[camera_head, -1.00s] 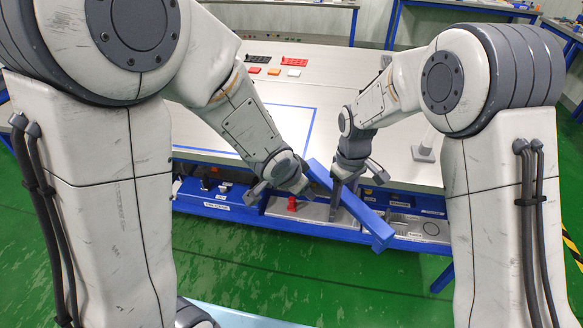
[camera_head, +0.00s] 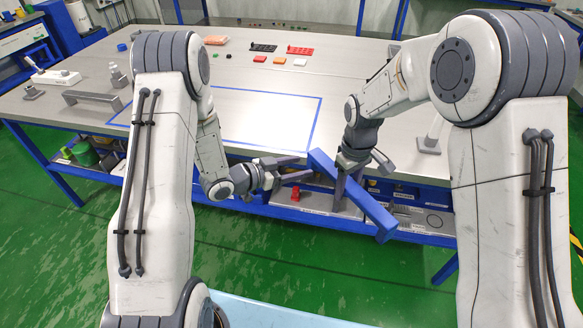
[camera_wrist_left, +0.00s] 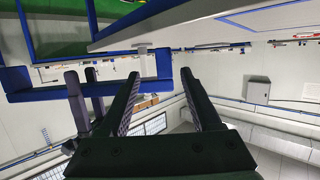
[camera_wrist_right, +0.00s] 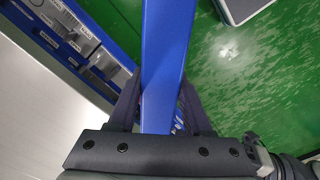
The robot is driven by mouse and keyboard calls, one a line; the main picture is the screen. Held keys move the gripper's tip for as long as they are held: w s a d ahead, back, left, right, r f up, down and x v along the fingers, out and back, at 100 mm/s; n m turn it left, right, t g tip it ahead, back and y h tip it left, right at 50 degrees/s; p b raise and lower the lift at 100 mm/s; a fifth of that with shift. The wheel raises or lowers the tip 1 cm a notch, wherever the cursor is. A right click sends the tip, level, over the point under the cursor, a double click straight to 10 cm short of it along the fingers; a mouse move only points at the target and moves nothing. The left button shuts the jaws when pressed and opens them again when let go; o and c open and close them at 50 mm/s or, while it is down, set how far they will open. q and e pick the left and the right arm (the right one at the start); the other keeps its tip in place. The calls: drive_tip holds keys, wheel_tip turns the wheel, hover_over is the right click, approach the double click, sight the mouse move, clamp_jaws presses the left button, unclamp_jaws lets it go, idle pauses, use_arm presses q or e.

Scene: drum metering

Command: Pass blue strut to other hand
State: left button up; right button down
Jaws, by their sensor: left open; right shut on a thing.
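The blue strut (camera_head: 364,204) is a long bar held aslant in the air in front of the table's near edge. My right gripper (camera_head: 340,192) is shut on it, away from its ends; the right wrist view shows the strut (camera_wrist_right: 166,70) between both fingers (camera_wrist_right: 160,108). My left gripper (camera_head: 304,170) is open and empty, just left of the strut's upper end and apart from it.
The table (camera_head: 400,165) behind has a blue-outlined area (camera_head: 265,118), a grey handle (camera_head: 92,98), black and red trays and small blocks. Green floor (camera_head: 270,265) lies open in front.

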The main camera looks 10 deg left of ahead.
use_arm(q)
drive_tip(key=x, duration=1)
drive_tip(key=shift+f, duration=0.1)
clamp_jaws()
drive_tip(key=shift+s+d, duration=0.1)
drive_tip(key=shift+d, duration=0.05)
use_arm(e)
drive_tip(key=shift+w+a, duration=0.1)
use_arm(q)
drive_tip(key=shift+s+d, duration=0.1)
use_arm(e)
drive_tip(key=shift+a+r, duration=0.1)
idle(0.5)
drive_tip(key=shift+c, duration=1.2)
unclamp_jaws()
